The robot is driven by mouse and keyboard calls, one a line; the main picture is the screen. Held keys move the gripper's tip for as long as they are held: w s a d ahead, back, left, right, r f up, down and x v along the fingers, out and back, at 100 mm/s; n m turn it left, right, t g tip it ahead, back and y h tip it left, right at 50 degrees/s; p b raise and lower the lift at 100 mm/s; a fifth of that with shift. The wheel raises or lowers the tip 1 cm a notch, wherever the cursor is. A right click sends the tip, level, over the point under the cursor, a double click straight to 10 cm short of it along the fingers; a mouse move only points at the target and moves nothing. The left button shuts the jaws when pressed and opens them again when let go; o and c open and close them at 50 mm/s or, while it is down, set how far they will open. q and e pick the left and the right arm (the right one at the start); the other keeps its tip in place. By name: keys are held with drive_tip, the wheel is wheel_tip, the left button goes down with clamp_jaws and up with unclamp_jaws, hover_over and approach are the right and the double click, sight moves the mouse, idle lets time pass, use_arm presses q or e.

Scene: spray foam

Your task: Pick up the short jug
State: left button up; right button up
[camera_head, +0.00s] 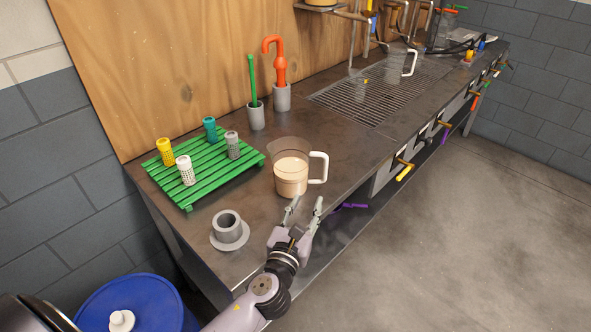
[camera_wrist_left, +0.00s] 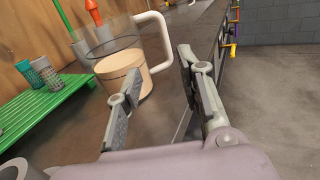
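A clear jug (camera_head: 291,172) with a white handle and cream-coloured liquid stands upright near the counter's front edge. Its handle points right. In the left wrist view the jug (camera_wrist_left: 113,60) is ahead and left of centre, its handle (camera_wrist_left: 160,30) at the top. My left gripper (camera_head: 305,207) is open and empty, its fingers just in front of the jug, pointing at it and apart from it. The fingers also show spread in the left wrist view (camera_wrist_left: 158,72). A second clear jug (camera_head: 394,68) stands farther back on the grate. My right gripper is out of view.
A green slatted rack (camera_head: 205,172) with several small perforated cups is left of the jug. A grey cup on a round base (camera_head: 229,230) stands nearer, left of my gripper. Two grey holders carry a green tool (camera_head: 252,82) and an orange tool (camera_head: 277,62). Coloured valve handles line the counter's front.

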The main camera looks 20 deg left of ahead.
use_arm(q)
approach(325, 167)
drive_tip(key=shift+w+a+p, duration=0.35)
drive_tip(key=shift+a, duration=0.05)
drive_tip(key=w, duration=0.3)
drive_tip(key=shift+w+a+f, duration=0.1)
drive_tip(key=shift+a+f, duration=0.05)
drive_tip(key=shift+f, duration=0.05)
drive_tip(key=shift+w, duration=0.9)
drive_tip(key=w, duration=0.4)
drive_tip(key=shift+w+r, duration=0.15)
drive_tip(key=shift+w, duration=0.4)
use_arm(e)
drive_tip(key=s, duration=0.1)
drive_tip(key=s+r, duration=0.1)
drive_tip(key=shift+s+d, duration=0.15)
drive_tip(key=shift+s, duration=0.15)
use_arm(q)
drive_tip(key=shift+s, duration=0.1)
drive_tip(key=shift+c, duration=0.2)
